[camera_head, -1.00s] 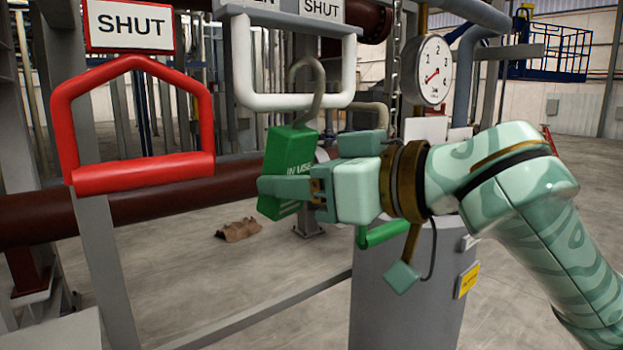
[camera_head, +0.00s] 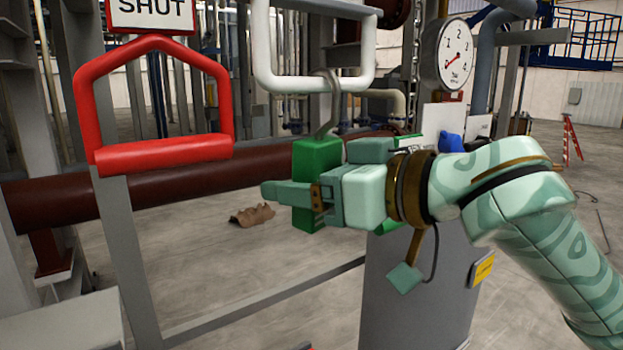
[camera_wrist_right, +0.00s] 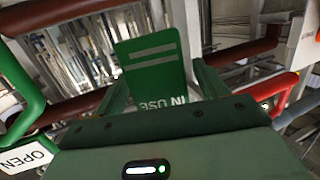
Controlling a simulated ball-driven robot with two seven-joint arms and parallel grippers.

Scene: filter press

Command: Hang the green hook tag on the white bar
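The green tag (camera_head: 316,157) hangs upright in the head view, its grey hook (camera_head: 333,112) at the lower tube of the white bar (camera_head: 290,84). The hook's curved top reaches just above that tube and appears to rest over it. My right gripper (camera_head: 295,193) is around the tag's lower part, its near finger crossing in front. In the right wrist view the tag (camera_wrist_right: 155,70) shows its IN USE face between the two fingers, turned slightly against them, with a narrow gap at the right finger. The gripper looks open. My left gripper is not in view.
A red handle (camera_head: 165,155) under a SHUT sign (camera_head: 152,14) stands to the left. A pressure gauge (camera_head: 455,54) is to the right of the white bar. A dark red pipe (camera_head: 120,194) runs behind. A grey cabinet (camera_head: 415,290) stands below the gripper.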

